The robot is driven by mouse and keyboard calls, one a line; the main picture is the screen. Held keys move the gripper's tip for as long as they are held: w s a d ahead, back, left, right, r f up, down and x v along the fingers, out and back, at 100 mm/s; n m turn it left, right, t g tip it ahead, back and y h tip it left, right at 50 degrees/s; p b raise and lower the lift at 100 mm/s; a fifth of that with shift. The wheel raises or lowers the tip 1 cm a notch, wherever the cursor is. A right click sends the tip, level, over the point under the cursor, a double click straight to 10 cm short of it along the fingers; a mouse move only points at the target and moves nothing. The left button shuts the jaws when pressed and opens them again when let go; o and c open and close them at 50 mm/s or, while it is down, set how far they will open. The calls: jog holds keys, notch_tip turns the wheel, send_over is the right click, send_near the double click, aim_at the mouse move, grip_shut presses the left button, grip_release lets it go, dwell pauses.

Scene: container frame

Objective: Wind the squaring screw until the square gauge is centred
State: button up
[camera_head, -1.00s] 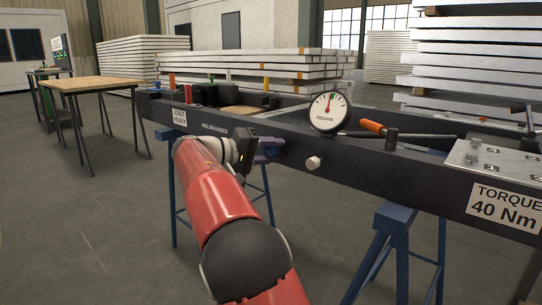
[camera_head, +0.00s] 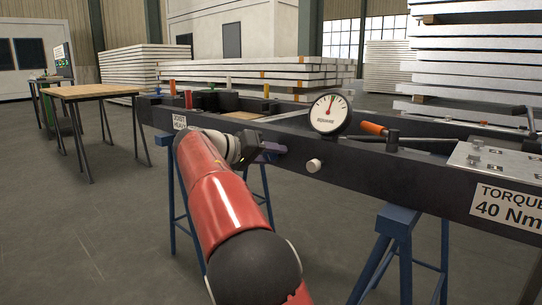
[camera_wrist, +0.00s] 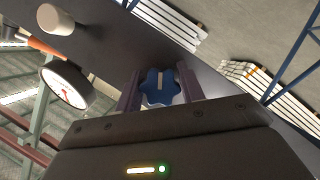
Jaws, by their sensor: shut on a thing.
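The squaring screw has a blue lobed knob (camera_wrist: 160,87) on the face of the dark frame beam (camera_head: 365,188). My gripper (camera_head: 277,150) is at the beam's front face, and in the wrist view its two fingers (camera_wrist: 160,90) are shut on the knob, one on each side. In the head view the knob is mostly hidden by my gripper. The round white square gauge (camera_head: 328,114) stands on top of the beam to the right of my gripper. The gauge also shows tilted in the wrist view (camera_wrist: 65,86).
A pale round knob (camera_head: 313,166) sticks out of the beam right of my gripper. A plate marked torque 40 Nm (camera_head: 506,205) is at the right. Blue trestles (camera_head: 396,222) stand below the beam.

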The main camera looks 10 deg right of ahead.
jog(key=shift+f, duration=0.1)
jog(key=o, duration=1)
jog(key=shift+c, duration=0.2)
jog(key=p+v, duration=0.1)
jog(key=v, duration=0.7)
